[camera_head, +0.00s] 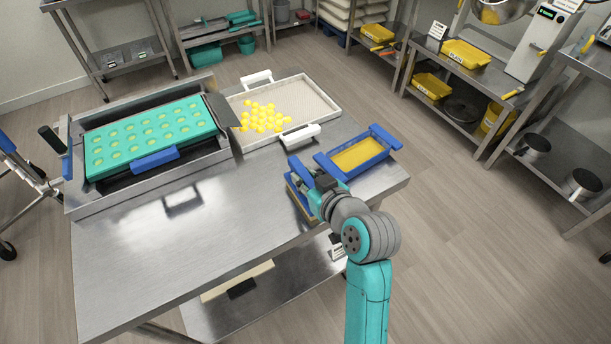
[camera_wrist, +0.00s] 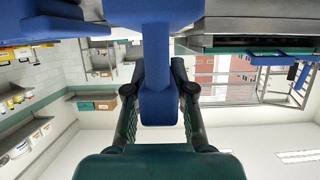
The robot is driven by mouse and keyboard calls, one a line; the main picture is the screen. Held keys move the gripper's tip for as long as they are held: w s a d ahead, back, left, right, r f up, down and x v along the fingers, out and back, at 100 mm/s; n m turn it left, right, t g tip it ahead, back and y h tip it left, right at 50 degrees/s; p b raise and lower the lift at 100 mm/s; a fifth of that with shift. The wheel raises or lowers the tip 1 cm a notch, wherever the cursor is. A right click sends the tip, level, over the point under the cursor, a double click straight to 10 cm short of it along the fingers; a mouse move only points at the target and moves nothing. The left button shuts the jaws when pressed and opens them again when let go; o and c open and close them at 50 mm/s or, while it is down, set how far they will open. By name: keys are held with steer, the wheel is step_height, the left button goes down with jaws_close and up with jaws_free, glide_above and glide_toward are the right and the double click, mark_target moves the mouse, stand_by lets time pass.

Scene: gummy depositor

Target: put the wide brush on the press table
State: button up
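My gripper (camera_wrist: 158,75) is at the right front edge of the steel table (camera_head: 135,255). In the wrist view its two fingers lie close on either side of a blue handle (camera_wrist: 158,105), which joins a wide blue part across the top. In the head view this blue-and-tan piece (camera_head: 294,196) shows beside the table edge, partly hidden by my gripper. It may be the wide brush, but its bristles are not clear. A blue tray with a yellow inside (camera_head: 386,137) sits on the table just beyond it.
A teal mould (camera_head: 150,140) in a steel frame stands at the table's left rear. A white-rimmed tray (camera_head: 322,92) with yellow gummies is at the back. The table's front left is clear. Steel shelves (camera_head: 470,75) with yellow bins stand at right, across open floor.

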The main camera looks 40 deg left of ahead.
steer(key=o, duration=0.4)
steer(key=shift+d+r, duration=0.15)
steer(key=shift+r, duration=0.05)
steer(key=v, duration=1.1)
steer(key=shift+s+d+r, duration=0.15)
steer(key=shift+s+d, duration=0.05)
steer(key=shift+s, duration=0.05)
